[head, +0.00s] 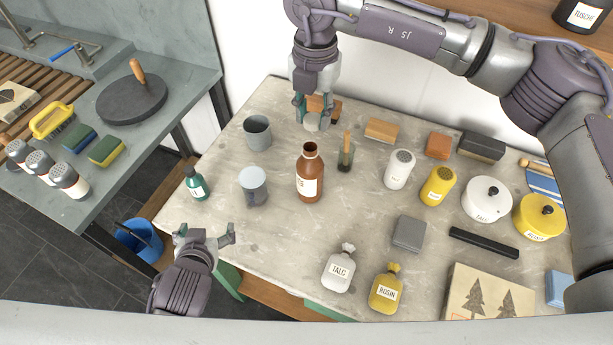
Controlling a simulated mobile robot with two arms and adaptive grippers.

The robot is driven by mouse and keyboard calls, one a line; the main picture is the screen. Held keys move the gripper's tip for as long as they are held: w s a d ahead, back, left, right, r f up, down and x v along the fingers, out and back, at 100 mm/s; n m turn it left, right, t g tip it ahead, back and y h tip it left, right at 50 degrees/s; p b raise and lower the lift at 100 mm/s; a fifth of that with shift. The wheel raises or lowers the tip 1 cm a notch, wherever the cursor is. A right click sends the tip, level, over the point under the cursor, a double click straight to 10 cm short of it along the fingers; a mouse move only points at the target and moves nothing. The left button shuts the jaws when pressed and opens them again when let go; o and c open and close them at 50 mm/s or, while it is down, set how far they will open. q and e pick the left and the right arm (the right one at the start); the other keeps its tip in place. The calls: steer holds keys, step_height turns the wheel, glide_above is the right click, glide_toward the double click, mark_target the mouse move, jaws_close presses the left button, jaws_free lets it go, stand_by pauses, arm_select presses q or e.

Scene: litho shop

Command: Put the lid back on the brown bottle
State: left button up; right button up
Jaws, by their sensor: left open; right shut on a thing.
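The brown bottle (309,183) stands upright near the middle of the stone-topped table, with its mouth uncovered. The fingers partly hide the lid. My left gripper (204,236) is open and empty at the table's front left edge, well away from the bottle.
White (399,170) and yellow shakers (438,187) stand farther right. Bare table (290,230) lies in front.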

arm_select(q)
steer(key=w+t, duration=0.1)
steer(key=w+d+r+t, duration=0.2)
steer(key=shift+w+d+r+h, duration=0.1)
steer(key=shift+w+h, duration=0.15)
steer(key=shift+h, duration=0.15)
arm_select(e)
steer(key=shift+a, duration=0.1)
arm_select(q)
steer(key=w+d+r+m+t+h, duration=0.2)
steer(key=d+t, duration=0.1)
steer(key=d, duration=0.1)
arm_select(e)
steer(key=shift+w+a+r, duration=0.1)
steer(key=shift+m, duration=0.3)
arm_select(q)
steer(key=m+h, duration=0.4)
steer(key=h, duration=0.4)
glide_toward(303, 177)
steer(key=shift+w+d+r+g, duration=0.15)
steer(key=shift+w+r+g, duration=0.05)
steer(key=shift+w+g, duration=0.15)
steer(key=x, duration=1.2)
steer(key=shift+w, duration=0.1)
